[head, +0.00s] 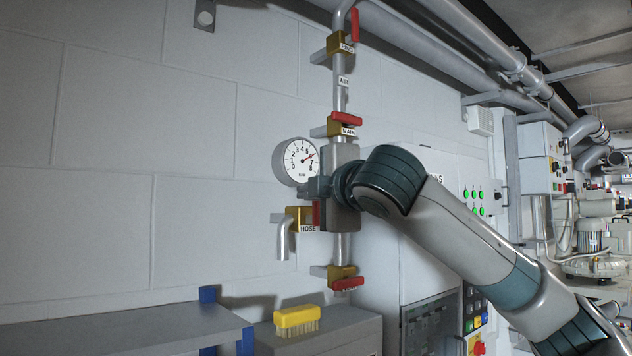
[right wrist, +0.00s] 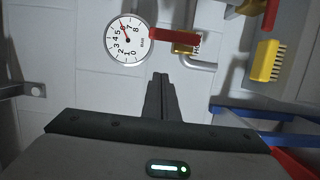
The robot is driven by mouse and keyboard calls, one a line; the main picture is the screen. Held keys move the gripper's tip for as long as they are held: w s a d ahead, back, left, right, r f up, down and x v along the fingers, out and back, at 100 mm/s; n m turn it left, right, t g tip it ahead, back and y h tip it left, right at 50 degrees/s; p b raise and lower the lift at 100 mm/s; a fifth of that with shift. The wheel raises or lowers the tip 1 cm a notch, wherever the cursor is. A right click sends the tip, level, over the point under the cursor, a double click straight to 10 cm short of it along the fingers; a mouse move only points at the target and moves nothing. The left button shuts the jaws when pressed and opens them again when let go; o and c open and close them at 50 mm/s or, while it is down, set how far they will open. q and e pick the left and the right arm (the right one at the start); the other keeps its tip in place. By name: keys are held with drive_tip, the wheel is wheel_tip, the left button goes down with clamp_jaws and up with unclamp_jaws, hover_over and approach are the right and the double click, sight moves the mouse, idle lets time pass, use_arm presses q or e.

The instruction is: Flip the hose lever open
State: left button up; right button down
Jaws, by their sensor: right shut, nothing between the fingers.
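The red hose lever (head: 316,213) stands upright at the brass hose valve (head: 296,212), across its short side pipe. A label reading HOSE (head: 308,228) is just below. In the right wrist view, the lever (right wrist: 165,33) lies across the picture between the gauge and the brass valve (right wrist: 186,45). My right gripper (head: 316,187) is in front of the wall pipe, just above the lever in the head view. Its fingers (right wrist: 160,78) are shut and empty, and a gap shows between them and the lever in the wrist view. My left gripper is not in view.
A round pressure gauge (head: 297,161) is close to my right gripper. Above is the MAIN valve's red lever (head: 347,119), and another red lever (head: 348,284) is below. A yellow brush (head: 297,320) lies on a grey cabinet. The wall to the left is clear.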

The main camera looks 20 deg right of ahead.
sight(314, 203)
drive_tip(key=w+d+p, duration=0.3)
drive_tip(key=w+p, duration=0.1)
drive_tip(key=w, duration=0.2)
drive_tip(key=shift+w+d+p, duration=0.15)
drive_tip(key=shift+w+p, duration=0.05)
drive_tip(key=shift+p, duration=0.1)
drive_tip(key=shift+s, duration=0.2)
